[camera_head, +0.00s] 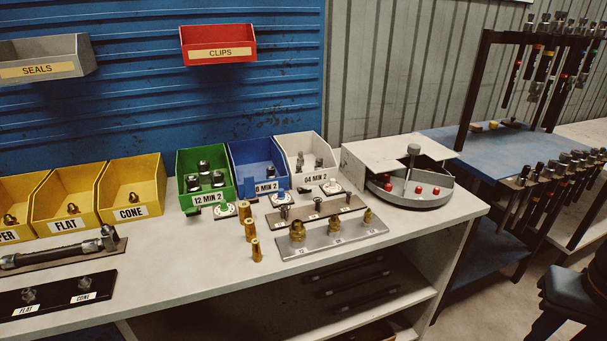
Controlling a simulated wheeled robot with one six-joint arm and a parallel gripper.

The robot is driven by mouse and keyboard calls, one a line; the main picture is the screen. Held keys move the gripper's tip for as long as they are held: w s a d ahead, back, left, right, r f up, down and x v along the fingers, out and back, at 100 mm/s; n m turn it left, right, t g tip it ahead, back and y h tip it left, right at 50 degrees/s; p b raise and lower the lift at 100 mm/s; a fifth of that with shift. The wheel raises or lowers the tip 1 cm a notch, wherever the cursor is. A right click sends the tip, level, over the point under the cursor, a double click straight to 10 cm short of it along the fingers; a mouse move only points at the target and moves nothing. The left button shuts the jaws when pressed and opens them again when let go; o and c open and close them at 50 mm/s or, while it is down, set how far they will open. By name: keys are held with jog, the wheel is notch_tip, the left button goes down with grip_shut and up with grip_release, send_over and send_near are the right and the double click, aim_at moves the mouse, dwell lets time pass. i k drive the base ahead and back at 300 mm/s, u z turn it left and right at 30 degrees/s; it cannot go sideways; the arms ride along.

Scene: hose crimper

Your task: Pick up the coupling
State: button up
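No single coupling is marked out, and I cannot tell which fitting it is. Several brass fittings (250,230) stand upright on the bench, in front of the green bin. More brass fittings (297,231) stand in a row on a grey plate (330,241). Dark metal fittings (205,174) sit in the green bin (181,165) marked "12 MIN 2". Grey metal fittings (318,161) sit in the white bin (290,146) marked "04 MIN 2". My gripper is not in view.
The blue bin (250,160) stands between these bins. Yellow bins (134,180) stand at left, behind a dark hose (55,256). A round grey tray (410,199) with red pieces is at right. The bench front (190,270) is clear.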

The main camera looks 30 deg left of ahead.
aim_at(320, 162)
jog(key=u, duration=1.3)
